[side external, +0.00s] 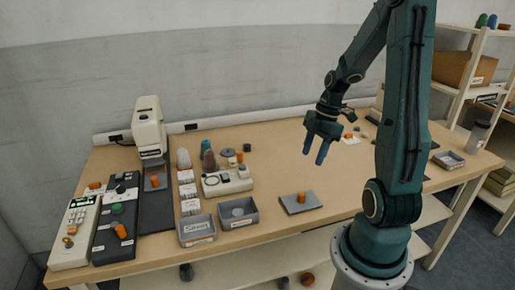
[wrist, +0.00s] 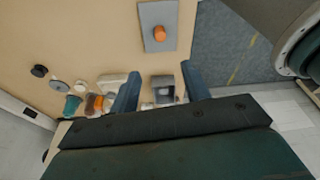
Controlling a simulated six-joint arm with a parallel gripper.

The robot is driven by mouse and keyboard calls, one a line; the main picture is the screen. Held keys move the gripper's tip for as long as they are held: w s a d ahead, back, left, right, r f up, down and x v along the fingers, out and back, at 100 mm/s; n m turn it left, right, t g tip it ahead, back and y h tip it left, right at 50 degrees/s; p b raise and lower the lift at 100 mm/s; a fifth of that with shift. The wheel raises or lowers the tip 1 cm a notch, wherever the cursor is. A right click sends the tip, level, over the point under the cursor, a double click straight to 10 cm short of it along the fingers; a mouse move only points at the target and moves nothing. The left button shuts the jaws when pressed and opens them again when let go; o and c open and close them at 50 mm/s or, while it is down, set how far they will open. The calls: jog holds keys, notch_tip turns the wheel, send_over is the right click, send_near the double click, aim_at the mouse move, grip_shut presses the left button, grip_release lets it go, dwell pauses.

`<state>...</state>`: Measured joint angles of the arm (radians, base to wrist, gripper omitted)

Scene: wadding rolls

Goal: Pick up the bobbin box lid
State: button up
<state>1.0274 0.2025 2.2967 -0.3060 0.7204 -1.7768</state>
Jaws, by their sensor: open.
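A flat grey plate with an upright orange knob (side external: 301,197) lies on the table near its front edge; it looks like the bobbin box lid, though no label confirms this. My gripper (side external: 314,158) is open and empty, with blue fingers pointing down, well above the table and apart from the lid. In the wrist view the fingers (wrist: 160,69) are spread below the lid in the picture.
Two grey open boxes (side external: 197,241) (side external: 250,221) stand left of the lid, one holding a round grey piece. A white device (side external: 226,185) and several small jars stand behind them. A sewing-machine-like unit (side external: 149,128) is at left. Bare table surrounds the lid.

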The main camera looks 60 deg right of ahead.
jog(key=shift+s+d+f, duration=0.3)
jog(key=shift+d+f, duration=0.1)
jog(key=shift+f, duration=0.1)
jog(key=shift+f, duration=0.1)
send_over(302, 193)
jog(key=d, duration=0.1)
jog(key=shift+s+f, duration=0.2)
jog(key=shift+f, duration=1.8)
jog(key=shift+s+f, duration=0.2)
jog(key=shift+f, duration=1.8)
jog(key=shift+f, duration=0.1)
jog(key=shift+x, duration=2.5)
jog(key=shift+s, duration=0.1)
grip_shut()
